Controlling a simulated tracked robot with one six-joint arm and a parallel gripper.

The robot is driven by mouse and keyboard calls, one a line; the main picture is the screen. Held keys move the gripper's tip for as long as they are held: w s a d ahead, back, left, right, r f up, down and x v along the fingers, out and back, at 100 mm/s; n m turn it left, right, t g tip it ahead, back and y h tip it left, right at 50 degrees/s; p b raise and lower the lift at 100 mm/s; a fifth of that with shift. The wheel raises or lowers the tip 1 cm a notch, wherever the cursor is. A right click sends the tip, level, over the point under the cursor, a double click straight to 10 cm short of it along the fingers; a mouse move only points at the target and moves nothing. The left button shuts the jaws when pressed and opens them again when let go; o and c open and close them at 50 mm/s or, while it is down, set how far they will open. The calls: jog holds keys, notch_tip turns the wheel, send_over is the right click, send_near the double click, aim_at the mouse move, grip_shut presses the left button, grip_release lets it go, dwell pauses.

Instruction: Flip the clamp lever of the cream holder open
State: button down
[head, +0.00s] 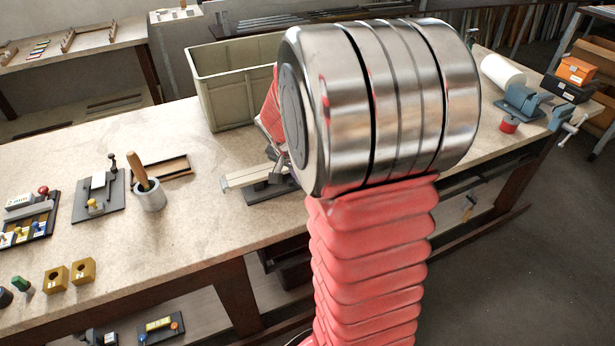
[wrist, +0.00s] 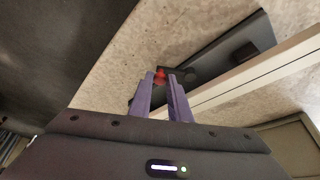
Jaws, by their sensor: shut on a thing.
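The cream holder shows in the head view as a pale cream bar (head: 246,177) on a dark grey base (head: 270,191), near the bench's front edge. Its right part is hidden behind my arm. In the wrist view the cream bar (wrist: 250,83) runs diagonally beside a dark base plate (wrist: 215,60). My gripper (wrist: 161,76) has its two purple fingers closed about a small red-tipped part, the clamp lever (wrist: 160,75), at the plate's left end. The lever's body is mostly hidden between the fingers. In the head view my arm hides the fingertips.
A greenish crate (head: 220,92) stands behind the holder. To the left are a mallet in a grey cup (head: 149,196), a grey plate fixture (head: 98,195) and yellow blocks (head: 70,275). A blue vise (head: 525,102) is at the right.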

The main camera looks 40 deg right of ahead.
jog(key=shift+a+m+g, duration=0.5)
jog(key=shift+a+m, duration=0.1)
jog(key=shift+m, duration=0.7)
jog(key=shift+a, duration=0.1)
jog(key=c, duration=1.7)
grip_release()
jog(key=shift+o, duration=0.2)
jog(key=v, duration=1.3)
jog(key=shift+a+r, duration=0.2)
jog(key=shift+r, duration=0.15)
